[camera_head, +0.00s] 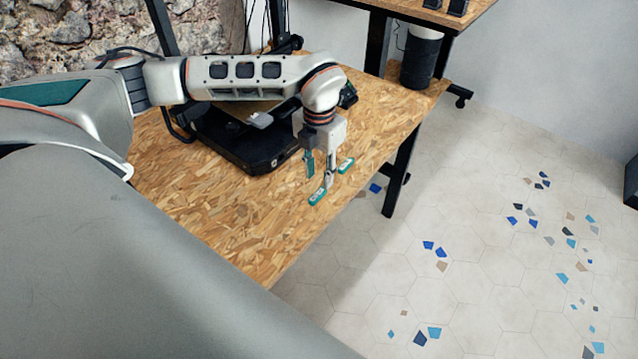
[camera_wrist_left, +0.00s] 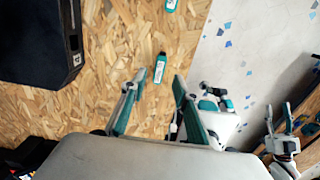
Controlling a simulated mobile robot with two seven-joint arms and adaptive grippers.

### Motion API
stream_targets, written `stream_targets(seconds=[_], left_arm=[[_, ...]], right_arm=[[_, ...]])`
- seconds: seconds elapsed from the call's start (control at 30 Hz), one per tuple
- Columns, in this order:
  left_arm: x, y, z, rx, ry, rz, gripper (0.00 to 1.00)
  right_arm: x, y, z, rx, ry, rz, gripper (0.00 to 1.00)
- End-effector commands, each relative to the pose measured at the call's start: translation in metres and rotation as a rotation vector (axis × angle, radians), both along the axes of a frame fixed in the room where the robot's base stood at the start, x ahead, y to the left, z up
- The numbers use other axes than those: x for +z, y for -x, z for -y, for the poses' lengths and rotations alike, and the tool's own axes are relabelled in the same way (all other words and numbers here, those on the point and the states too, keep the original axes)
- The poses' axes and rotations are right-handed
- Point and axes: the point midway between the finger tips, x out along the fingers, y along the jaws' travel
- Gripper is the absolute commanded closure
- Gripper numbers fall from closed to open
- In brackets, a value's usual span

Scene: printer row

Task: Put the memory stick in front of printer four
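Two small teal sticks lie on the wood-chip table near its front edge. One stick (camera_head: 317,196) is just below my left gripper (camera_head: 319,179); in the left wrist view it shows a dark end (camera_wrist_left: 160,68). The other stick (camera_head: 346,165) lies farther right; only its end shows at the top of the wrist view (camera_wrist_left: 171,5). I cannot tell which one is the memory stick. My left gripper points down, open and empty, with the nearer stick just beyond its fingertips. A black printer (camera_head: 245,145) stands behind; its label (camera_wrist_left: 75,58) is too small to read.
The table (camera_head: 225,215) is clear in front of the printer. Its edge drops to the tiled floor. Another table (camera_head: 470,15) with a dark cylinder (camera_head: 418,60) beneath stands behind.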

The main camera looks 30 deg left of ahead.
Motion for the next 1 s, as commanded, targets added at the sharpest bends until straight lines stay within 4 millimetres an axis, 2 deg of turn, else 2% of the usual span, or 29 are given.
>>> stream_targets(seconds=[0.03,0.2,0.4,1.0], left_arm=[[0.013,-0.001,0.000,-0.001,0.000,0.004,0.70],[0.043,-0.001,0.000,0.000,-0.001,0.003,0.70],[0.061,0.001,0.000,0.000,0.000,-0.001,0.70],[0.064,0.001,0.000,0.000,0.000,-0.001,0.70]], right_arm=[[0.002,0.000,0.000,0.000,0.000,0.001,0.60],[0.003,-0.001,0.000,-0.001,0.000,0.002,0.60],[0.005,-0.001,0.000,-0.001,0.000,0.002,0.60],[0.006,-0.001,0.000,0.000,-0.001,0.005,0.60]])
